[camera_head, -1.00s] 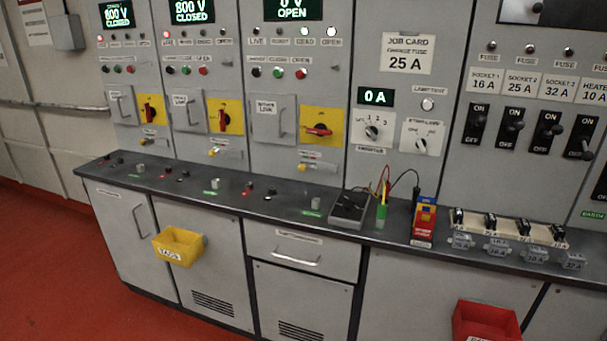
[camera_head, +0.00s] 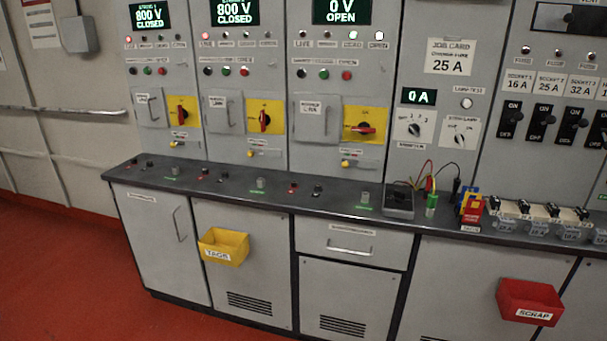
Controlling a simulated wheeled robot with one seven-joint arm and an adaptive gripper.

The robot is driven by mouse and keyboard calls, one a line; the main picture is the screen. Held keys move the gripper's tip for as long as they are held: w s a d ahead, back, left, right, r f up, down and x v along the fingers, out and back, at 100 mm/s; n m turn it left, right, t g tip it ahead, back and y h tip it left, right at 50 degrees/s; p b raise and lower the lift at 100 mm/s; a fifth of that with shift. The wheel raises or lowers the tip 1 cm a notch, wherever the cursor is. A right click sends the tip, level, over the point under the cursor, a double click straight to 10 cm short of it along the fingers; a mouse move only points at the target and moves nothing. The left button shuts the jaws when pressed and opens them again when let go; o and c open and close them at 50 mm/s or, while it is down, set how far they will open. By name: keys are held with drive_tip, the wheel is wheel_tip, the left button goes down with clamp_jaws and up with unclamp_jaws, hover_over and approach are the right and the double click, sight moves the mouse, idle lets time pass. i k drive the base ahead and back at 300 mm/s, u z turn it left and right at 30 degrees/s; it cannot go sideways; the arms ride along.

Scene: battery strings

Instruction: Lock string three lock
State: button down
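The third string panel (camera_head: 344,72) carries a display (camera_head: 341,11) reading 0 V OPEN. Its rotary switch (camera_head: 362,128) is a red handle on a yellow plate, turned roughly horizontal. Below the plate sits a small yellow lock-like piece (camera_head: 346,163) on the panel; its details are too small to tell. The first display (camera_head: 150,16) and the second display (camera_head: 234,12) read 800 V CLOSED, and their red handles stand roughly upright. My gripper is not in view.
A yellow TAGS bin (camera_head: 222,247) and a red SCRAP bin (camera_head: 530,302) stick out from the cabinet fronts. The red floor (camera_head: 60,270) at left is clear.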

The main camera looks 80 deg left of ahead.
sight(345, 164)
drive_tip(key=k, duration=0.5)
drive_tip(key=u, duration=2.55)
